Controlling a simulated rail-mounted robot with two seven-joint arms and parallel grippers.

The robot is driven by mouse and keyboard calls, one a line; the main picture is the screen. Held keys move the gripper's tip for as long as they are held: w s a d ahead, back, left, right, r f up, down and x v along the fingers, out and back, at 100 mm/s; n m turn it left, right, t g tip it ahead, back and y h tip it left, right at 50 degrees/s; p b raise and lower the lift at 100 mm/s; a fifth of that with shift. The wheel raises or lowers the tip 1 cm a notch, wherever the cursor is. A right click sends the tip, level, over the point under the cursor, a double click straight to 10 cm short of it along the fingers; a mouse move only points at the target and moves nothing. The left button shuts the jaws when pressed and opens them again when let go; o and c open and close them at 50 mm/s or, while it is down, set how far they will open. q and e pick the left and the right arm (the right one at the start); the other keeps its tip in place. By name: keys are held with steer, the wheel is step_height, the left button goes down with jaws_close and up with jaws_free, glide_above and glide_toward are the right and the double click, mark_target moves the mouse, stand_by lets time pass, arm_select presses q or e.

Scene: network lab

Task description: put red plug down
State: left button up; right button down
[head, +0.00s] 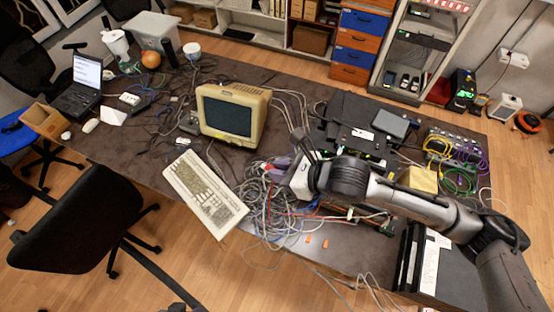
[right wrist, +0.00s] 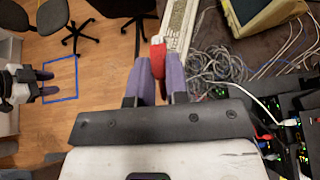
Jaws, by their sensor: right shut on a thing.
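My right gripper (right wrist: 158,75) is shut on the red plug (right wrist: 157,58), held between its two purple fingers. In the head view, my right gripper (head: 275,166) is over the table near the grey cable tangle, and the plug is too small to make out clearly there. In the right wrist view, the plug shows in front of the keyboard's near end; I cannot tell its height above the table. My left gripper (right wrist: 45,83) shows at the left of the right wrist view, over the floor, its purple fingers apart with nothing visible between them.
A beige keyboard (head: 205,192) and an old monitor (head: 228,112) stand left of the right gripper. Tangled cables (head: 262,205) lie below it. Black network gear (head: 358,137) is to the right. A blue outline (right wrist: 61,78) marks the floor. The table's front edge is near.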

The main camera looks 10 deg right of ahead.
steer(key=shift+f, duration=0.1)
steer(key=w+d+f+m+t+h, duration=0.2)
steer(key=w+d+m+t+h, duration=0.1)
steer(key=d+m+t+h, duration=0.35)
steer(key=w+d+r+m+h, duration=0.2)
steer(key=d+r, duration=0.2)
steer(key=r, duration=0.2)
steer(key=w+d+r+m+g+h, duration=0.1)
steer(key=w+d+r+m, duration=0.1)
steer(key=d+r, duration=0.2)
step_height(320, 180, up, 3)
steer(key=shift+w+d+m+h, duration=0.2)
steer(key=shift+w+m+h, duration=0.15)
